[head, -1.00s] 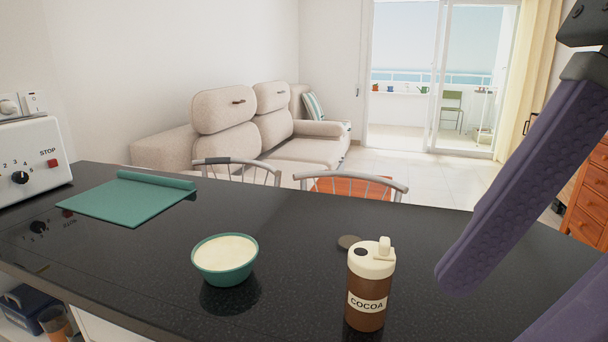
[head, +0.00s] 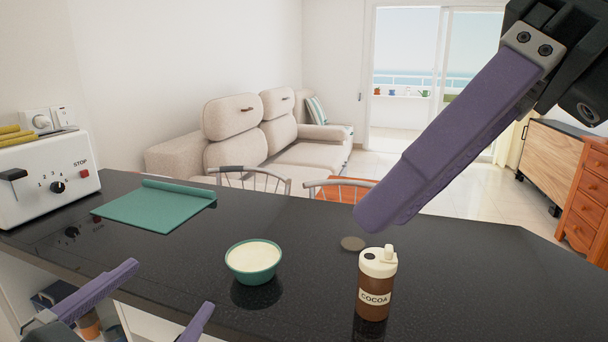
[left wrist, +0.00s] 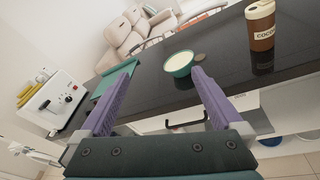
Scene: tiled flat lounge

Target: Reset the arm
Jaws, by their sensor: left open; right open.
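My left gripper (head: 172,284) is at the lower left of the head view, in front of the counter's near edge. Its two purple fingers are spread with nothing between them; the left wrist view also shows the open gripper (left wrist: 163,68). My right gripper (head: 385,208) reaches in from the upper right, above the counter. Only one long purple finger shows clearly, its tip above and behind the brown cocoa shaker (head: 374,290). Nothing is seen held there.
A green bowl with pale contents (head: 253,264) stands left of the shaker on the black counter (head: 310,240). A dark round disc (head: 352,243) lies behind the shaker. A green mat (head: 155,207) and a white toaster (head: 45,178) are at left. Chairs (head: 250,178) stand behind the counter.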

